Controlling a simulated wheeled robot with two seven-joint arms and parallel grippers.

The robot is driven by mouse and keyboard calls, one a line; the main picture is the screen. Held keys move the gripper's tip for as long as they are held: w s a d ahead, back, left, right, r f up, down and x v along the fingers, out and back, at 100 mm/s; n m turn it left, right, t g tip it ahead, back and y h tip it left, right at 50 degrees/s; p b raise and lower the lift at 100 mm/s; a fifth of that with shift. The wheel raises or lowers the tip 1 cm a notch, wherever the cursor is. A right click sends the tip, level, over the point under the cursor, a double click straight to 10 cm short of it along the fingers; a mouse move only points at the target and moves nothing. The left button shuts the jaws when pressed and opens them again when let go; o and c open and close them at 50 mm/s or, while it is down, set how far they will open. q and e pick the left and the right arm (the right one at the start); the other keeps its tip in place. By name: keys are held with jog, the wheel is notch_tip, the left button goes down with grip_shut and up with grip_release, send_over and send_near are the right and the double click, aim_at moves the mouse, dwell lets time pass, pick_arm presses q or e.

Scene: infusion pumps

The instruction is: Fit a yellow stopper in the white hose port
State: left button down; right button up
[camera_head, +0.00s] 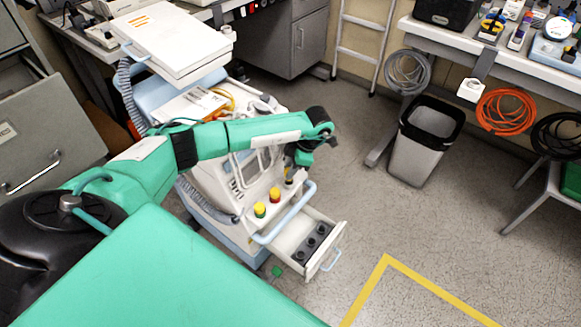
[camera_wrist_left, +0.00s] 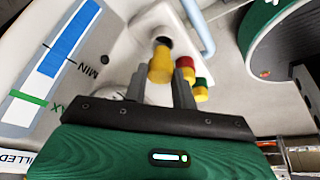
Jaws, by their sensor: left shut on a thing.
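A yellow stopper (camera_wrist_left: 160,68) is between the two fingers of my left gripper (camera_wrist_left: 159,80), which is shut on it. A dark round part shows at the stopper's far end, against the white housing; I cannot tell whether it is the port or part of the stopper, or whether the stopper is seated. In the head view my left gripper (camera_head: 294,163) reaches down over the white pump cart. A red-and-yellow stopper (camera_head: 275,194) and a green-and-yellow stopper (camera_head: 260,209) stand in line beside it. They also show in the left wrist view. My right gripper is not in view.
An open white drawer (camera_head: 326,254) with a dark insert juts out below a light blue handle (camera_head: 291,213). A ribbed grey hose (camera_head: 207,201) runs along the cart's left side. A grey bin (camera_head: 420,150) stands to the right. The floor between is clear.

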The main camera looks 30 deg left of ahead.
pick_arm(q)
jog(key=shift+f+b, duration=1.15)
jog(key=shift+f, duration=0.45)
jog(key=c, duration=1.1)
grip_release()
jog(key=shift+o, duration=0.2)
